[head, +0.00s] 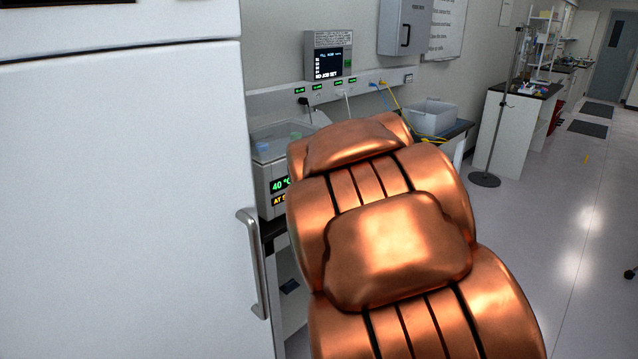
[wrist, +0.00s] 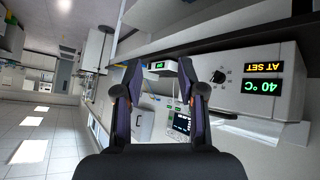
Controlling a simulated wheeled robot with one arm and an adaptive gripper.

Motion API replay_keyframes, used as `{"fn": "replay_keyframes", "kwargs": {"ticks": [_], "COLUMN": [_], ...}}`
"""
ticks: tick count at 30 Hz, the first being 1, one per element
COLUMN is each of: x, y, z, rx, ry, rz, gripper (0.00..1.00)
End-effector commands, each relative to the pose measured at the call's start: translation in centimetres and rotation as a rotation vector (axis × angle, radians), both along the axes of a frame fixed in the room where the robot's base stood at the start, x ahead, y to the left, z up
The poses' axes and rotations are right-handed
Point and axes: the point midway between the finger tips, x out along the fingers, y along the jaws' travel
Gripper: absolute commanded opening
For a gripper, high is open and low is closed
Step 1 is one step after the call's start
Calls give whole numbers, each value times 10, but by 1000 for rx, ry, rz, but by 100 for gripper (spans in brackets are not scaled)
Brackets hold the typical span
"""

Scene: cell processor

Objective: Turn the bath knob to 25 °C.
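The bath (head: 263,192) is a light grey box with a clear lid, left of my arm in the head view. Its readouts show 40 °C and AT SET. In the wrist view the bath (wrist: 283,118) is upside down on the right, with the same lit readouts. A dark knob (wrist: 219,76) with a ring of marks sits on its front face beside the readouts. My gripper (wrist: 160,67) is open and empty, with its two fingers apart, left of the knob in the picture and not seen touching it. My arm hides the knob and gripper in the head view.
A white cabinet with a metal handle (head: 255,262) stands close on the left. A wall panel (head: 328,62) reads NO JOB SET above a strip of green labels. A grey bin (head: 431,115) and cables lie behind my arm.

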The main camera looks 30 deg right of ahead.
Motion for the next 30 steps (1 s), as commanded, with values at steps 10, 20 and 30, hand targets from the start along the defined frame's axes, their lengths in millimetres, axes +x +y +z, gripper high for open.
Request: {"fn": "replay_keyframes", "kwargs": {"ticks": [10,20,30], "x": [121,205,226], "y": [-114,-142,-107], "z": [36,3,-55], "rx": [-176,-74,263], "ry": [-365,-640,-860], "rz": [85,357,649], "gripper": [40,40,40]}}
